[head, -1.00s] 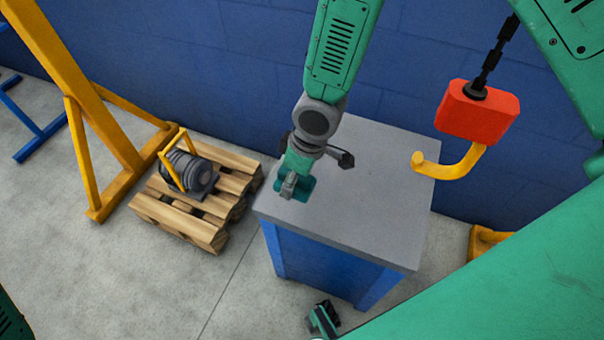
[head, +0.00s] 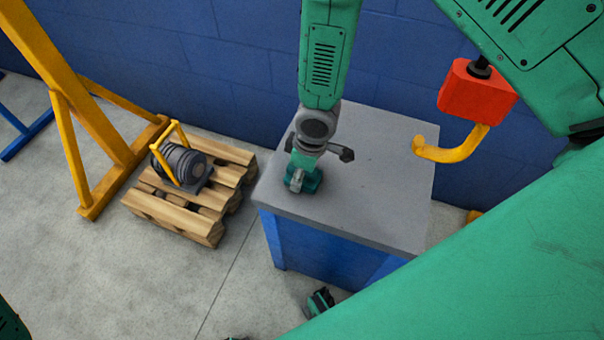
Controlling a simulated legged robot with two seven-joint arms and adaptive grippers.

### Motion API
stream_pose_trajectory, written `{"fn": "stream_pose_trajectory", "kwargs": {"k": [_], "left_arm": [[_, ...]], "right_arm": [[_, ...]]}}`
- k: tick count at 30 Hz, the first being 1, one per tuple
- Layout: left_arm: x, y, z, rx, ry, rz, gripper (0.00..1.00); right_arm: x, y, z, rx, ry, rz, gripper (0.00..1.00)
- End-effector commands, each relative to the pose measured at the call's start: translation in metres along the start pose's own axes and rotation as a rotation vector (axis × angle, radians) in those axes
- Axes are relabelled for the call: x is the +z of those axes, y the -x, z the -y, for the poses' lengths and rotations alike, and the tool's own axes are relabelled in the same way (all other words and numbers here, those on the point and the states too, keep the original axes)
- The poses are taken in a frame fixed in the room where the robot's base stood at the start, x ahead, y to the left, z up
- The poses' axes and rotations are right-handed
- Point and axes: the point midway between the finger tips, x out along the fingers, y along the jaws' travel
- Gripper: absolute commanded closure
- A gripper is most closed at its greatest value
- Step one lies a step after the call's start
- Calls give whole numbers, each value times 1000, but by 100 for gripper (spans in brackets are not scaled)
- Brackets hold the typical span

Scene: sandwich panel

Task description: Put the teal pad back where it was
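The teal pad (head: 314,183) is a small dark teal block over the left part of the grey table top (head: 385,185). My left gripper (head: 299,180) points down at it, with a silvery finger against the pad; it looks shut on the pad. The arm hides part of the pad. I cannot tell whether the pad touches the table. My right arm fills the right side of the head view; its gripper does not show.
A red hoist block with a yellow hook (head: 453,149) hangs right of the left arm. A wooden pallet (head: 190,222) with a grey motor (head: 181,163) stands left, beside a yellow frame (head: 70,80). A small green and black part (head: 320,300) is low in front. The table's right half is clear.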

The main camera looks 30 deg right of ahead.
Motion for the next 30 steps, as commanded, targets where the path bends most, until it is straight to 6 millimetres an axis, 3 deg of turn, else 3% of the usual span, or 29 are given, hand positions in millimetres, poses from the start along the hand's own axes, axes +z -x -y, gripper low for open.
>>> {"fn": "stream_pose_trajectory", "kwargs": {"k": [2,7,8,9,10,22,30], "left_arm": [[0,-1,0,0,1,0,51],[0,0,0,-1,1,0,51],[0,0,0,0,1,0,51],[0,0,0,0,1,0,51],[0,0,0,0,1,0,51],[0,3,0,0,0,0,51],[-1,19,0,0,1,0,51]], "right_arm": [[1,-3,-1,-1,0,-2,80],[2,-2,-2,-3,-2,-4,81],[2,-3,-2,-4,-2,-4,46],[3,-3,-3,-4,-2,-5,32],[3,-3,-3,-5,-2,-5,29],[0,7,-1,-1,-1,-3,29],[0,60,-3,-1,-4,-7,29]]}}
